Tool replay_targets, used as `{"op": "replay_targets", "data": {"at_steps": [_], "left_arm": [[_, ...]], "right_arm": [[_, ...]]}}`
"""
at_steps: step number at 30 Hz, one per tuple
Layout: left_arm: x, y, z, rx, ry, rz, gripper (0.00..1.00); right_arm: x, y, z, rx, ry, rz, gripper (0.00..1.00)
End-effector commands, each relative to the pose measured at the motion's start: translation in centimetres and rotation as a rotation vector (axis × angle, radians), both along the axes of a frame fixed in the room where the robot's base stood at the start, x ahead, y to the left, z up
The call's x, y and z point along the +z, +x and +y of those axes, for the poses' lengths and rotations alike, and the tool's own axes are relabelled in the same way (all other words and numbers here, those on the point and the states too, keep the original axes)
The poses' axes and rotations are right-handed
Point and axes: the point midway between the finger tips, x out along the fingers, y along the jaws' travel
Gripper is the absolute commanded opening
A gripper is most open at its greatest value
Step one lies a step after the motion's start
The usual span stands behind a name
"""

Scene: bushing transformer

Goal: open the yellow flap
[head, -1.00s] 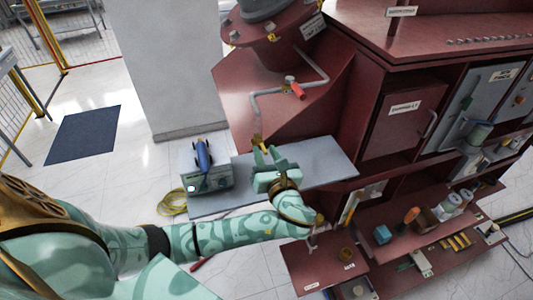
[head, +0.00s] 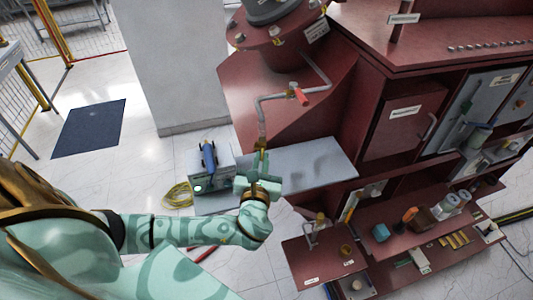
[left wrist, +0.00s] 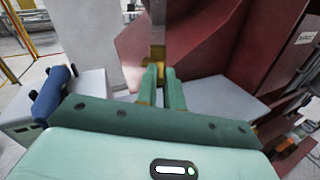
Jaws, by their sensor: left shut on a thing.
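The yellow flap (head: 260,148) is a small brass-yellow piece at the lower end of the grey bent pipe (head: 262,118). It also shows in the left wrist view (left wrist: 157,54), just ahead of the fingers and partly between them. My left gripper (head: 258,164) is shut on the yellow flap; its two green fingers (left wrist: 160,76) enclose the lower part, which they hide. How far the flap stands open cannot be told. My right gripper is not in view.
A red-handled valve (head: 300,96) sits on the pipe. A grey bench top (head: 310,160) lies below, with a grey box (head: 212,180) and blue tool (head: 209,155) to the left. Dark red cabinets (head: 400,120) and a cluttered shelf (head: 430,225) fill the right.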

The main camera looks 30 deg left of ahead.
Motion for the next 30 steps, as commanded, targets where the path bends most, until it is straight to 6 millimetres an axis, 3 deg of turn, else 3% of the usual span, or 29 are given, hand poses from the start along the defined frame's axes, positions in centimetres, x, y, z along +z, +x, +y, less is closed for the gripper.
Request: {"op": "replay_targets", "data": {"at_steps": [8,15,30], "left_arm": [[-0.1,-1.2,1.5,-0.259,0.007,-0.001,0.00],[-0.4,-1.8,2.6,-0.450,0.006,-0.001,0.00],[-0.1,-2.2,3.7,-0.642,0.002,-0.002,0.00]], "right_arm": [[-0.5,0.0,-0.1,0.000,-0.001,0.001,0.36],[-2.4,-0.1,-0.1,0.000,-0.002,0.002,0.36],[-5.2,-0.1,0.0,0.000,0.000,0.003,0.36]]}}
